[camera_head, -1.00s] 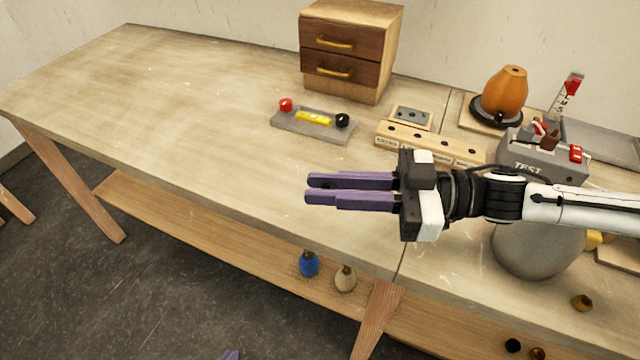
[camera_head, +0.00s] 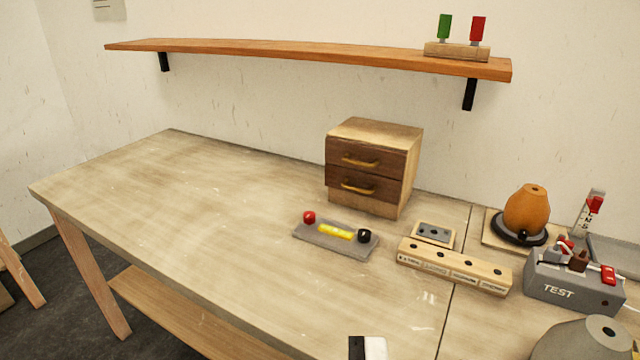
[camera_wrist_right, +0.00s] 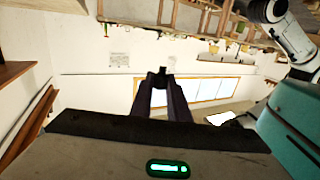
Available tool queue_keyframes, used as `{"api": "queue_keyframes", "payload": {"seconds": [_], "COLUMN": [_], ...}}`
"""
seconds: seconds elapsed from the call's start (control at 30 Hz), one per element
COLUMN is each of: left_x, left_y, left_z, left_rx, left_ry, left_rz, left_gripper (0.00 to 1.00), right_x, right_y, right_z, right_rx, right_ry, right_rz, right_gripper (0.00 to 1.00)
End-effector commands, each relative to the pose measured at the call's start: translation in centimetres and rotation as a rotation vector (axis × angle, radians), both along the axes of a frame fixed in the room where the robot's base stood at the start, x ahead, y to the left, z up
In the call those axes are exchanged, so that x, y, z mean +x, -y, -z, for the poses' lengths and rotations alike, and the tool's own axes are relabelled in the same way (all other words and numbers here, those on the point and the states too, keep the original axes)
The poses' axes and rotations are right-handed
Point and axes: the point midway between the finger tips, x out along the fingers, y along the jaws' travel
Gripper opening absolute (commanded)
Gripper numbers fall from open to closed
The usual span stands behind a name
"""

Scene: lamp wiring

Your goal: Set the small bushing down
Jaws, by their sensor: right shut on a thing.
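My right gripper (camera_wrist_right: 162,78) shows in the right wrist view with its two dark purple fingers close together. A small dark piece (camera_wrist_right: 162,71) sits between the fingertips; it is too small and dark to make out its shape, but it is where the small bushing would be held. In the head view only a black and white part of my right gripper's body shows at the bottom edge; its fingers are out of the picture. My left gripper is not in view.
A wooden block with several holes (camera_head: 455,267) lies before a small grey-topped block (camera_head: 433,234). A grey tray with red and black knobs (camera_head: 336,240), a drawer box (camera_head: 373,167), a TEST box (camera_head: 572,283) and an orange lamp base (camera_head: 526,212) stand nearby. The table's left is clear.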

Motion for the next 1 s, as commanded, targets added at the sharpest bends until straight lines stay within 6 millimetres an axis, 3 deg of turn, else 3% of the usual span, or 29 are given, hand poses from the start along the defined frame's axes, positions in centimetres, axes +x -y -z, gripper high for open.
{"api": "queue_keyframes", "payload": {"seconds": [0.17,0.37,0.7,1.0], "left_x": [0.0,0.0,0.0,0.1], "left_y": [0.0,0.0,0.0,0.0], "left_z": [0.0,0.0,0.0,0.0], "left_rx": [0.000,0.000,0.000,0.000], "left_ry": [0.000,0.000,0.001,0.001], "left_rz": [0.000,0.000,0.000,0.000], "left_gripper": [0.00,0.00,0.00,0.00], "right_x": [-0.6,0.9,4.6,6.0], "right_y": [-1.7,-0.6,6.1,12.6], "right_z": [-1.8,-3.3,-2.9,-1.3], "right_rx": [0.002,0.001,-0.007,-0.008], "right_ry": [0.000,-0.009,-0.012,-0.009], "right_rz": [0.136,0.361,0.766,1.037], "right_gripper": [0.00,0.00,0.00,0.00]}}
